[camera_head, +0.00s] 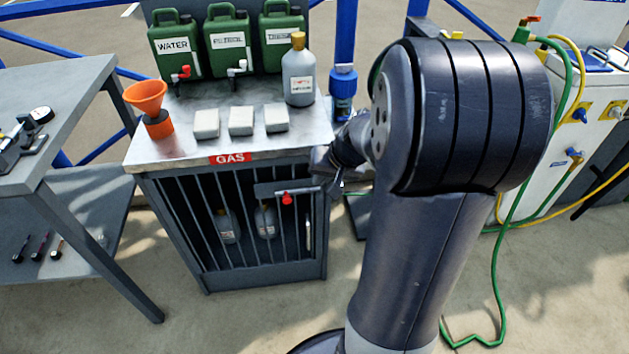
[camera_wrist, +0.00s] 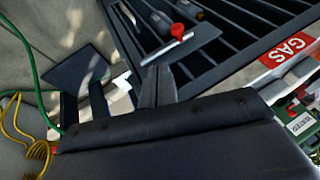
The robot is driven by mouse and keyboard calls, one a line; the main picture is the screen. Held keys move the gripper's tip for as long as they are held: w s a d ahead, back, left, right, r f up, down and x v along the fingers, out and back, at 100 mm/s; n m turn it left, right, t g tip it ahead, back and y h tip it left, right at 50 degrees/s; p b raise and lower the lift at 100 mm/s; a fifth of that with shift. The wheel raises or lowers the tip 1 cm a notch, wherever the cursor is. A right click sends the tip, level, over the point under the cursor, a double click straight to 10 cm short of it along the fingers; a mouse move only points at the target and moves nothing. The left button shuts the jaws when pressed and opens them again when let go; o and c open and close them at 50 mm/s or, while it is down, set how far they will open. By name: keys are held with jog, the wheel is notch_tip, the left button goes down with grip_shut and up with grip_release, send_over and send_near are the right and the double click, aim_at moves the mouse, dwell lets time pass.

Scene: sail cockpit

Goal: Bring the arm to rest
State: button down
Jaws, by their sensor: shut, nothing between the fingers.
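My arm (camera_head: 400,250) rises at the right of centre in the head view, with its large dark joint in front of the scene. Its far part reaches left past the cabinet's right edge. My gripper (camera_head: 333,188) is small and partly dark there, close to the front right corner of the gas cabinet (camera_head: 316,270). In the wrist view the two fingers of my gripper (camera_wrist: 158,72) are together with nothing between them. Beyond them are the cabinet's bars and its latch plate with a red knob (camera_wrist: 177,31). I cannot tell whether the fingers touch the cabinet.
On the cabinet top stand an orange funnel (camera_head: 146,96), white blocks (camera_head: 241,121), a grey bottle (camera_head: 299,77) and green cans (camera_head: 229,42). A grey workbench (camera_head: 70,105) is at left. A white unit with hoses (camera_head: 585,100) is at right. Floor is open in front.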

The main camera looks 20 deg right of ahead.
jog(key=shift+v, duration=0.9)
